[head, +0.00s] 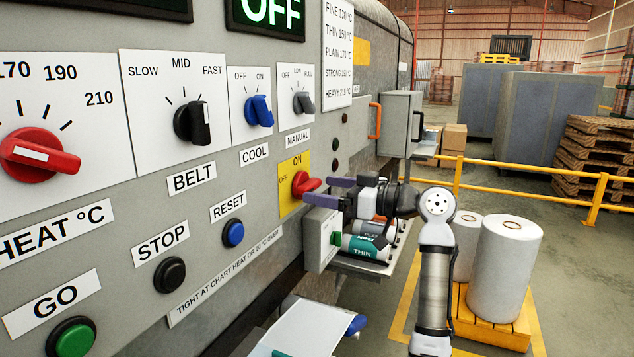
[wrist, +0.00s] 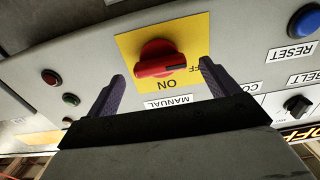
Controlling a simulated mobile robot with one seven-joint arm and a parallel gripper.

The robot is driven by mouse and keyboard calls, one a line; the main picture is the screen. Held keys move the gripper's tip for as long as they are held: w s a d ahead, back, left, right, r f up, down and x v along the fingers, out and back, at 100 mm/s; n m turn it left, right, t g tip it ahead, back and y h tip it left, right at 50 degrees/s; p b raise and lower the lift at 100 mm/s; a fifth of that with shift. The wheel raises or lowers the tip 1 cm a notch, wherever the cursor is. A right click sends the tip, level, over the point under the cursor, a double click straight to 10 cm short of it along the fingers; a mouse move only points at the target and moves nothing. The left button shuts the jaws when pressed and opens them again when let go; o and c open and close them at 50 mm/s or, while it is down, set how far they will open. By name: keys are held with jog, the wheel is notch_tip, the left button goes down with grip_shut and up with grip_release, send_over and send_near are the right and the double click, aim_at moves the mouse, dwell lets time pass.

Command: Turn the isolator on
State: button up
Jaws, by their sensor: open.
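The isolator is a red rotary knob (head: 303,184) on a yellow plate (head: 288,202) marked OFF and ON. In the wrist view, upside down, the red knob (wrist: 158,60) lies crosswise, and its dark pointer mark faces the OFF label. The ON label is clear in both views. My gripper (head: 318,190) is open with purple fingers in front of the panel. In the wrist view the fingers stand one on each side of the knob, with gaps between them and it. I see no contact.
A blue RESET button (head: 233,233), a blue COOL knob (head: 259,111) and a grey MANUAL knob (head: 303,102) sit nearby on the panel. A small shelf with rolls (head: 368,248) is below my gripper. A yellow rail (head: 530,172) stands at right.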

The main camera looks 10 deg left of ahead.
jog(key=shift+w+a, duration=0.15)
jog(key=shift+a, duration=0.5)
jog(key=shift+w+a, duration=0.15)
jog(key=shift+a, duration=0.5)
jog(key=shift+c, duration=0.5)
jog(key=c, duration=0.9)
